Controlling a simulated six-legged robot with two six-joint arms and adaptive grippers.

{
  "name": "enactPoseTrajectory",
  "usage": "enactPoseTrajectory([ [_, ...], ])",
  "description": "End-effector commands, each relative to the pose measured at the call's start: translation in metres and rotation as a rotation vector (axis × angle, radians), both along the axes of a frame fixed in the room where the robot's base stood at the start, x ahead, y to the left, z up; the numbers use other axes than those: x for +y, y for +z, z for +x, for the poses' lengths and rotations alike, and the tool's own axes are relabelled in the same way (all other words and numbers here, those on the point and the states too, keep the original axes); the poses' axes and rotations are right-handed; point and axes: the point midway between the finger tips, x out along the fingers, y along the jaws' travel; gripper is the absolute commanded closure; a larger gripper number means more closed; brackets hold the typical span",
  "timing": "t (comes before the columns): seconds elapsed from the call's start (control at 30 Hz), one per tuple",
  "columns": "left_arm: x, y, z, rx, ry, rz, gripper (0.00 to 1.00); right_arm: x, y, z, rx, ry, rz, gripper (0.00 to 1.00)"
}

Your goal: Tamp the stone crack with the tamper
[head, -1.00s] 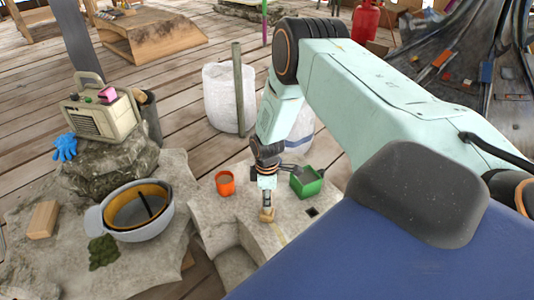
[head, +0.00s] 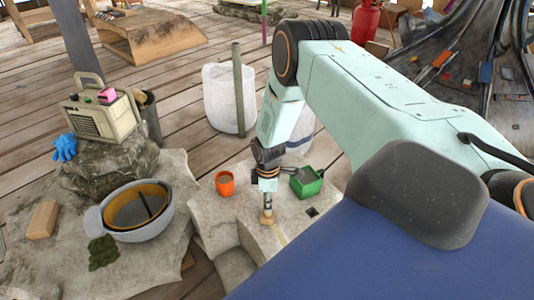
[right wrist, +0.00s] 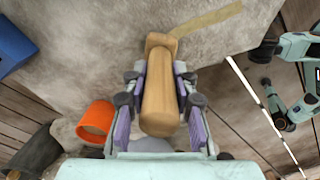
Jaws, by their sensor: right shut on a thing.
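My right gripper (head: 267,190) is shut on a wooden tamper (head: 267,216), pointing down over the pale stone block (head: 225,210). In the right wrist view the tamper (right wrist: 160,95) lies between the purple finger pads, its wider head at the far end. The stone crack (head: 281,237) is a tan strip across the block, and it also shows in the right wrist view (right wrist: 208,18). The tamper head is at the near end of this strip. I cannot tell whether it presses on the stone. My left gripper is not seen.
An orange cup (head: 225,184) and a green box (head: 306,183) stand on the stone beside the gripper. A grey bowl with a yellow ring inside (head: 100,220), a wooden block (head: 43,220) and moss (head: 102,252) lie left.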

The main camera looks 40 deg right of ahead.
Motion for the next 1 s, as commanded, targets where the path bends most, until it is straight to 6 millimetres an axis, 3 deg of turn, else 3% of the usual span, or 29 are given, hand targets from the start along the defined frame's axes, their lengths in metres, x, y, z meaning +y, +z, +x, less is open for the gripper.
enactPoseTrajectory([
  [1.0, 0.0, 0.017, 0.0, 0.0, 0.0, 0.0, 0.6, 0.005, -0.005, -0.03, 0.014, -0.001, 0.003, 1.0],
])
